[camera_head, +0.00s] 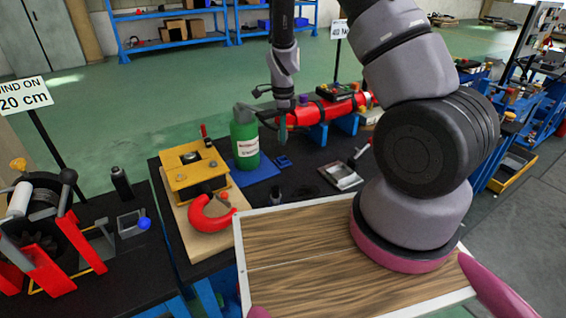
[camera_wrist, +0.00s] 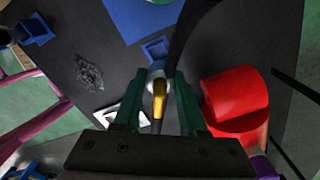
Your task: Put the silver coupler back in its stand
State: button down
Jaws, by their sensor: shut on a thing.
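My gripper (camera_head: 283,132) hangs over the middle of the black table, to the right of the green bottle. In the wrist view my gripper (camera_wrist: 158,95) has its two green fingers shut on a small part with a rounded silver end and a yellow-gold body, which I take as the silver coupler (camera_wrist: 155,74). A black hose-like curve runs up from beside it. In the head view the coupler is too small to make out. A small blue square holder (camera_wrist: 155,48) lies just beyond the coupler in the wrist view; it also shows in the head view (camera_head: 284,161), below my gripper.
A red cylinder (camera_wrist: 235,98) on blue supports (camera_head: 320,132) stands close to the right of my gripper. The green bottle (camera_head: 244,138) stands on a blue mat (camera_head: 252,172). A silver tray (camera_head: 340,176) and a yellow block with a red hook (camera_head: 210,216) are nearer.

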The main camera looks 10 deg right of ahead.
aim_at(283, 144)
notch_tip(283, 144, down, 5)
jog(key=shift+s+f, duration=0.1)
jog(key=shift+s, duration=0.05)
jog(key=shift+f, duration=0.1)
dwell(0.5)
jog(key=shift+f, duration=0.8)
jog(key=shift+f, duration=0.35)
dwell(0.9)
jog(key=shift+c, duration=1.9)
grip_release()
jog(key=shift+r, duration=2.55)
